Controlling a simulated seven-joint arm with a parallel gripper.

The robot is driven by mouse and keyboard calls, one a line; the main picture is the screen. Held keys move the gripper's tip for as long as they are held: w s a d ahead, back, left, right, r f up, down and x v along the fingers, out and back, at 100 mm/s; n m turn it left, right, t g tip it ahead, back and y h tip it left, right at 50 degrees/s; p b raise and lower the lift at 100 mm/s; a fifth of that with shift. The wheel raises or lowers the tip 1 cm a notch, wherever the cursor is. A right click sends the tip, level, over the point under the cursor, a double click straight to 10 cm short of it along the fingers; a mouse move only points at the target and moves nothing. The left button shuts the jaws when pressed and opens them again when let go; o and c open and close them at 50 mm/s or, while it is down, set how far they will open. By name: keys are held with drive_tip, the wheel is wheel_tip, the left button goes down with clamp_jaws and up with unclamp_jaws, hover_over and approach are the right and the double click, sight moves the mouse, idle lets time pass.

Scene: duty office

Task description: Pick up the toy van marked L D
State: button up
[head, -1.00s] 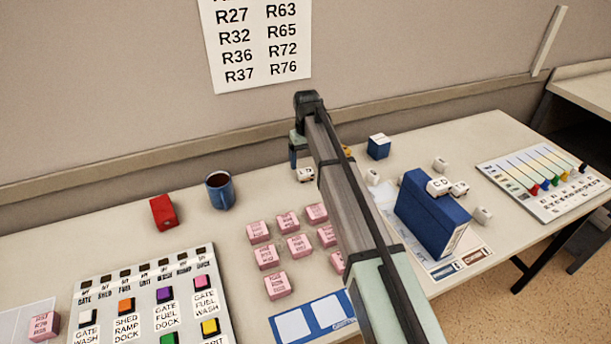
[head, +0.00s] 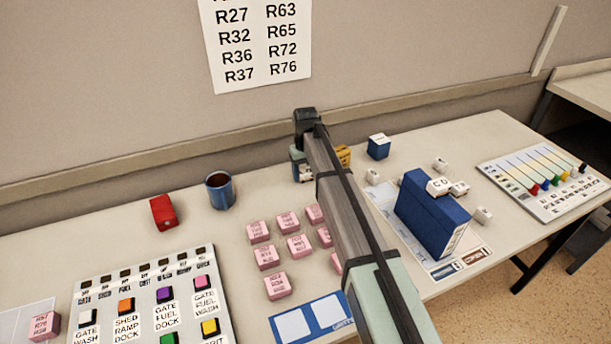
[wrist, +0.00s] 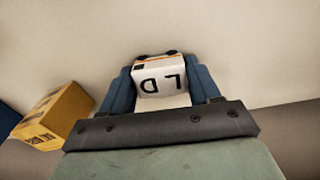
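The toy van marked L D (wrist: 160,92) is white with an orange stripe and dark wheels. In the wrist view its lettering appears upside down, and it lies between the two blue fingers of my gripper (wrist: 160,80). The fingers flank its sides closely; any contact is hard to make out. In the head view my gripper (head: 302,172) is low over the back of the table, and my arm hides most of the van there.
A yellow box (wrist: 55,112) stands close beside my gripper; it also shows behind my arm in the head view (head: 344,154). A blue mug (head: 219,191) and red block (head: 164,212) stand left. Several pink blocks (head: 288,222), a blue box (head: 378,147) and a blue binder (head: 432,218) are nearby.

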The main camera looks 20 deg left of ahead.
drive_tip(key=c, duration=0.5)
drive_tip(key=shift+c, duration=0.2)
drive_tip(key=shift+r, duration=0.1)
